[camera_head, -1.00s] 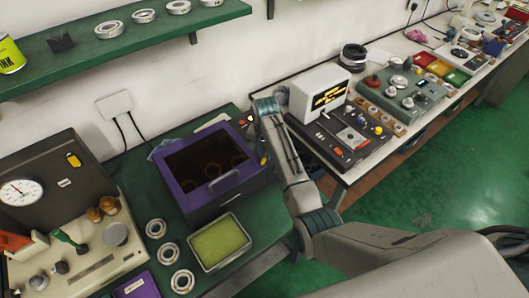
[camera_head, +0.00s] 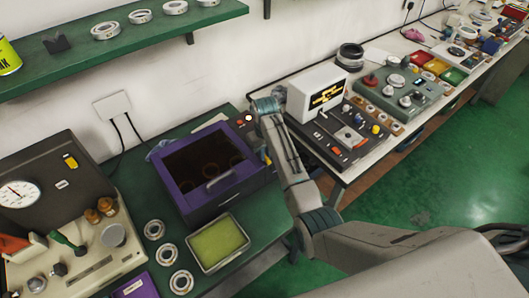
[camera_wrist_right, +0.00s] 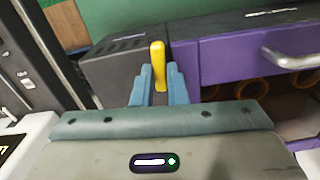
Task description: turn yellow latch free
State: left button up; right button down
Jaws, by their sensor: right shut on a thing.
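The yellow latch (camera_wrist_right: 158,64) stands upright beside the left end of the purple box (camera_wrist_right: 240,55) in the right wrist view, in front of a dark grey block (camera_wrist_right: 115,62). My right gripper (camera_wrist_right: 159,86) is shut on the latch, with a teal finger on each side of its lower part. In the head view my right wrist is beside the right side of the purple box (camera_head: 200,212), and the latch is hidden there. My left gripper is not in view.
A green tray (camera_head: 246,244) and several bearing rings (camera_head: 168,253) lie in front of the box. A white monitor (camera_head: 303,100) stands close to the right of my wrist. A gauge unit (camera_head: 35,160) is at left, and a shelf (camera_head: 75,66) hangs above.

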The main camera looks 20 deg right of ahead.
jog(key=shift+d+r+n, duration=0.1)
jog(key=shift+n, duration=0.4)
jog(key=shift+w, duration=0.1)
jog(key=c, duration=1.4)
grip_release()
jog(key=shift+c, duration=0.2)
